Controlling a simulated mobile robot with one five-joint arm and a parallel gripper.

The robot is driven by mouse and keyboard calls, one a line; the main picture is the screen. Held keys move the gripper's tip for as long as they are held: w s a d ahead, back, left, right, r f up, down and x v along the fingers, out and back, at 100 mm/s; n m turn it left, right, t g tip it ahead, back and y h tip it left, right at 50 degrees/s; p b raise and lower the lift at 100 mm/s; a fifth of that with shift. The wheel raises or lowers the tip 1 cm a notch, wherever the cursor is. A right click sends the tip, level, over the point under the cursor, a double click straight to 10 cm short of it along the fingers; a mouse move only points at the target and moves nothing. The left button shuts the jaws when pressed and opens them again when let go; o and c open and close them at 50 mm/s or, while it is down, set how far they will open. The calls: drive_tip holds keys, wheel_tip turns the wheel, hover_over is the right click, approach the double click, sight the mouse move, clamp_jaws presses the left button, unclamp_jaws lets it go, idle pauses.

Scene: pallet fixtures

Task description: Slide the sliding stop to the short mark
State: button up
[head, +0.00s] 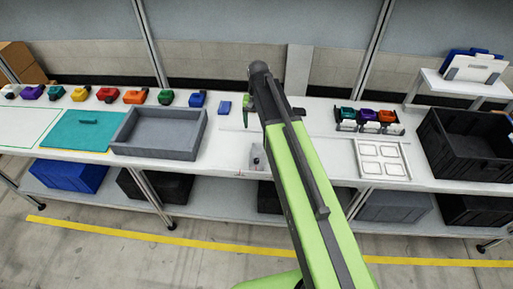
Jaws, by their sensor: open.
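My arm reaches up the middle of the head view and covers part of the bench. My gripper (247,118) shows only in part, at the left of the arm's far end, over the bench; it is open, with nothing visible in it. I cannot clearly make out the sliding stop or the short mark. A thin pale strip (231,130) runs along the bench and passes behind my arm.
A grey tray (160,151) and a teal mat (72,143) lie to the left, with several coloured parts behind. To the right are a rack (369,128), a white pocketed plate (381,179) and a black crate (440,145). The bench between tray and arm is mostly clear.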

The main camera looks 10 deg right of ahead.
sight(258, 151)
wheel_tip(258, 151, down, 18)
drive_tip(key=b, duration=1.7)
drive_tip(key=shift+r+b, duration=0.1)
drive_tip(key=shift+b, duration=0.2)
drive_tip(key=shift+s+r, duration=0.1)
clamp_jaws()
